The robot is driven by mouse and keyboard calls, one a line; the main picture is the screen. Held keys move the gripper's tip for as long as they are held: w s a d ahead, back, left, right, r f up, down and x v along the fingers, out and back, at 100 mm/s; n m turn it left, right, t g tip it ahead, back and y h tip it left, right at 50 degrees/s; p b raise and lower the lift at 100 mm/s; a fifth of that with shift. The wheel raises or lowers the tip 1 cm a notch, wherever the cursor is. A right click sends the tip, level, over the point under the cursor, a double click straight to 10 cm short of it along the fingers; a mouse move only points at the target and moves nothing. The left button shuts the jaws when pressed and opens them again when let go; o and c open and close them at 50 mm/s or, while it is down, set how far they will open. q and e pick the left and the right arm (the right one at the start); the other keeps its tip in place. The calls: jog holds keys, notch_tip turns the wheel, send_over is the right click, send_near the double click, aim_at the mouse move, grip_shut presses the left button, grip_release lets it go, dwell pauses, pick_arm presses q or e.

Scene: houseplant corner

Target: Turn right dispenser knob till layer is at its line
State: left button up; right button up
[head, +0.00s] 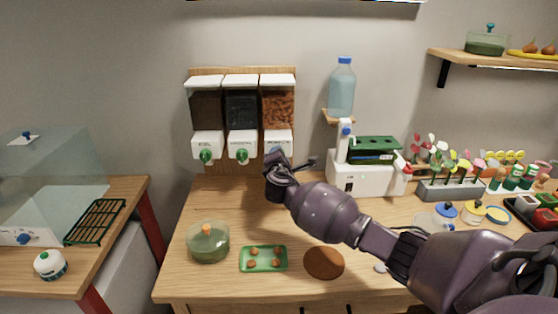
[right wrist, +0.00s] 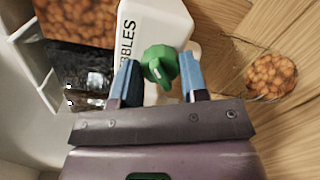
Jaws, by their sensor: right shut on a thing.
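The right dispenser (head: 279,105) hangs at the right end of the wall rack and holds brown pebbles; its white front (right wrist: 155,25) reads "BBLES" in the right wrist view. My right gripper (head: 277,164) is at this dispenser. In the right wrist view, its blue fingers (right wrist: 158,67) stand on either side of the green knob (right wrist: 160,66), shut on it. A clear glass container (right wrist: 293,62) with brown pebbles (right wrist: 268,77) shows at the right of that view. I cannot make out a line on it. My left gripper is out of view.
Two more dispensers, brown (head: 206,107) and black (head: 241,108), hang to the left. A lidded green jar (head: 208,243), a green tray (head: 263,267) and a brown disc (head: 323,263) are on the wooden table (head: 180,272). A white machine (head: 365,180) stands to the right.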

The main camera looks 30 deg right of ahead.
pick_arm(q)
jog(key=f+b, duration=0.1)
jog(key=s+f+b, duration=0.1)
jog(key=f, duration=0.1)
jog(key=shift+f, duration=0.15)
pick_arm(e)
jog(key=m, duration=0.7)
jog(key=shift+f+y, duration=0.2)
jog(key=shift+y, duration=0.1)
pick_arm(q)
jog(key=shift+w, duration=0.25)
pick_arm(e)
jog(key=o, duration=0.9)
jog(key=shift+r, duration=0.1)
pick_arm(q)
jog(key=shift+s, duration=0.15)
pick_arm(e)
jog(key=shift+s, duration=0.15)
